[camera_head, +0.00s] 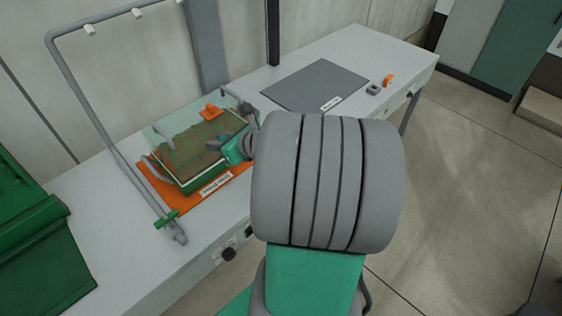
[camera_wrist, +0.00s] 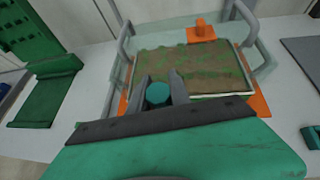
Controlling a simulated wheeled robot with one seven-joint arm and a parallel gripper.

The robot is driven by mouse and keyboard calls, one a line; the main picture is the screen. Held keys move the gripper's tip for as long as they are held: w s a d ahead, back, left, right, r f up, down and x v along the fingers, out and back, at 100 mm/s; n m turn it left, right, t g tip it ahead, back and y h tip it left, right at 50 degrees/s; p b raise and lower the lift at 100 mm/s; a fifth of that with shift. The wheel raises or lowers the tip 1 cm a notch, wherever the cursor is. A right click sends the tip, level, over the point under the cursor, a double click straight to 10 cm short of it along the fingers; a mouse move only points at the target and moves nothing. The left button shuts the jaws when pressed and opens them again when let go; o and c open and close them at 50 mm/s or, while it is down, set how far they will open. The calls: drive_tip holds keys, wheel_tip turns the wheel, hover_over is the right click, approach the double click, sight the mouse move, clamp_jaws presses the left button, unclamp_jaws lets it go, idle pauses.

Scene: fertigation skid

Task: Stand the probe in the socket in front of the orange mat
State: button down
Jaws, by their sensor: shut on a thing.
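My gripper (camera_wrist: 160,88) has its two dark fingers closed around a round teal-topped thing (camera_wrist: 157,94), likely the probe, seen end-on in the wrist view. Its lower part is hidden. In the head view my gripper (camera_head: 224,139) is over the right side of a tray of brown and green growth. That tray stands on the orange mat (camera_head: 155,198), which also shows in the wrist view (camera_wrist: 261,105). A white label lies at the mat's front edge. I cannot make out a socket in front of the mat; my gripper and arm cover part of that area.
A grey pipe frame (camera_head: 90,115) rises at the left. Green bins (camera_head: 40,250) stand at far left. A grey mat (camera_head: 315,84), a small grey block (camera_head: 373,89) and an orange piece (camera_head: 388,80) lie right.

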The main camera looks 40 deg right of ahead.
drive_tip(key=s+d+r+m+h, duration=0.1)
drive_tip(key=s+d+m+h, duration=0.1)
drive_tip(key=s+d, duration=1.2)
drive_tip(key=w+d+f, duration=0.1)
drive_tip(key=w+f, duration=0.2)
drive_tip(key=w, duration=0.1)
drive_tip(key=w+d+f, duration=0.1)
drive_tip(key=w+f, duration=0.1)
drive_tip(key=w, duration=0.2)
drive_tip(key=w+d+f+b, duration=0.1)
drive_tip(key=w+d+f, duration=0.1)
drive_tip(key=w+f, duration=0.1)
drive_tip(key=shift+w+f, duration=0.3)
drive_tip(key=shift+w, duration=0.15)
drive_tip(key=shift+w+d+f, duration=0.1)
drive_tip(key=shift+w+f, duration=0.1)
drive_tip(key=shift+f, duration=0.05)
drive_tip(key=shift+w+d+f, duration=0.1)
drive_tip(key=shift+w+f, duration=0.05)
drive_tip(key=shift+f, duration=0.75)
drive_tip(key=shift+w+f, duration=0.1)
drive_tip(key=shift+f, duration=0.8)
